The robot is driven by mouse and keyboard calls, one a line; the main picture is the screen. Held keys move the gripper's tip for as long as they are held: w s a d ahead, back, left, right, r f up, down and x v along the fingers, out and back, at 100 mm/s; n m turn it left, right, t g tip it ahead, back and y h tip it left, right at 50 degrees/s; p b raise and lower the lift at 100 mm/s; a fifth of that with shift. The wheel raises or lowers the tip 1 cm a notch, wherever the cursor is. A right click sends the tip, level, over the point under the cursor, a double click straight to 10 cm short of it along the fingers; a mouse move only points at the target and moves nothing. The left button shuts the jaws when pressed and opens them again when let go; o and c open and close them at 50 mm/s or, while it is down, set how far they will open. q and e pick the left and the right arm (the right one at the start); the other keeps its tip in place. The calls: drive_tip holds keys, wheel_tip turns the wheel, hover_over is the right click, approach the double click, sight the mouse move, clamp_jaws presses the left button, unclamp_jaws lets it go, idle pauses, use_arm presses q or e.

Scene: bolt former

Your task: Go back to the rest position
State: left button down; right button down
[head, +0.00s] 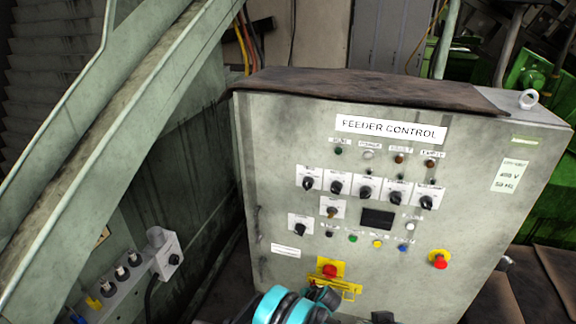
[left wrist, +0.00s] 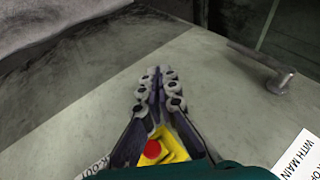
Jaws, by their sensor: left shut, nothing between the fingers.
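The grey feeder control cabinet (head: 280,200) stands in front of me, its labelled panel facing me. My left arm comes in at the bottom centre of the head view, with a teal joint, and its gripper is hard to make out there. In the left wrist view my left gripper (left wrist: 157,75) is shut and empty, its fingertips together over the cabinet's bare grey face. A red knob on a yellow plate (head: 330,270) sits low on the panel. It also shows between the finger linkages in the left wrist view (left wrist: 152,149). My right gripper is out of view.
A red emergency button (head: 439,260) sits at the panel's lower right, below rows of knobs and lamps. A metal handle (left wrist: 268,72) juts out in the left wrist view. A sloping metal chute (head: 110,130) and a small switch box (head: 168,255) stand left.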

use_arm(q)
drive_tip(key=s+a+r+n+h, duration=0.15)
drive_tip(key=a+r, duration=0.35)
drive_tip(key=r, duration=0.5)
drive_tip(key=s+a+r, duration=0.3)
drive_tip(key=a+r, duration=0.1)
drive_tip(key=r, duration=0.6)
drive_tip(key=s+a+r+n+h, duration=0.15)
drive_tip(key=a+r, duration=0.35)
drive_tip(key=r, duration=0.6)
drive_tip(key=s+a+r, duration=0.3)
drive_tip(key=s, duration=0.3)
drive_tip(key=s+a+r, duration=0.3)
drive_tip(key=s+r, duration=0.1)
drive_tip(key=s, duration=0.1)
drive_tip(key=s+a+n+t+h, duration=0.1)
drive_tip(key=s+a, duration=0.1)
drive_tip(key=s, duration=1.1)
drive_tip(key=shift+a+f+n, duration=0.35)
drive_tip(key=shift+n, duration=0.05)
